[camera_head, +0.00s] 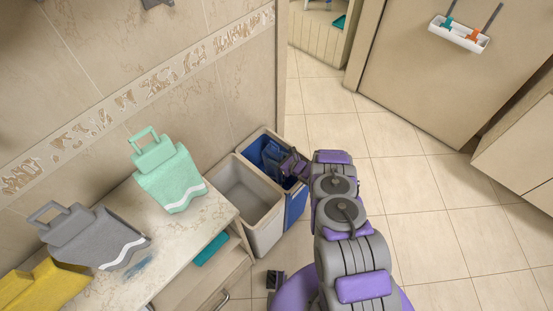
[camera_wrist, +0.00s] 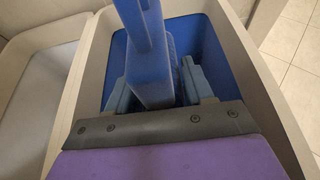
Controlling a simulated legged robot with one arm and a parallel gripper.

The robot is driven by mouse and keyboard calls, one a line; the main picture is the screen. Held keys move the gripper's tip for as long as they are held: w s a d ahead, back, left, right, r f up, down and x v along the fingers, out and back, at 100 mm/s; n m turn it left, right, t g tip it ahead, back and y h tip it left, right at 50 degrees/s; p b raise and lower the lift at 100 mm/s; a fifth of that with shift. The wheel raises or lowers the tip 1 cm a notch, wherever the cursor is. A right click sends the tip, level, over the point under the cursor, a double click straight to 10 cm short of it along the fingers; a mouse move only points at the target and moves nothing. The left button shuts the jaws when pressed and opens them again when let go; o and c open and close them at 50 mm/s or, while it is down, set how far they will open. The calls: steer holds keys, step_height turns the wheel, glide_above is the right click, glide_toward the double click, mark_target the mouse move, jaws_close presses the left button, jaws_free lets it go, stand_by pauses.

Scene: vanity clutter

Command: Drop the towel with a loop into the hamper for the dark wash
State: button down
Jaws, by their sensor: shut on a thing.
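My gripper (camera_head: 292,166) is over the opening of the blue hamper (camera_head: 297,208) and is shut on a blue towel (camera_head: 274,156). In the wrist view the towel (camera_wrist: 150,65) rises between the two fingers of my gripper (camera_wrist: 157,88), with a loop-like upper part cut off by the top edge. The towel is within the pale rim of the hamper (camera_wrist: 252,75). Its lower end is hidden by my gripper, so I cannot tell whether it touches the bottom. A mint towel (camera_head: 172,180) and a grey towel (camera_head: 95,240), each with a loop, stand on the counter.
A pale grey hamper (camera_head: 245,200) stands beside the blue one. A yellow item (camera_head: 40,288) lies at the counter's (camera_head: 190,238) left end. A teal item (camera_head: 211,249) sits below the countertop. A wall caddy (camera_head: 460,35) hangs at the back right. The tiled floor at right is clear.

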steer(key=shift+f+b, duration=0.4)
steer(key=shift+f, duration=0.2)
steer(key=shift+c, duration=2.2)
jaws_free()
steer(key=shift+r+p, duration=0.4)
steer(key=shift+r, duration=0.1)
steer(key=p+v, duration=0.4)
steer(key=v, duration=0.8)
steer(key=shift+p, duration=0.3)
steer(key=shift+r, duration=0.15)
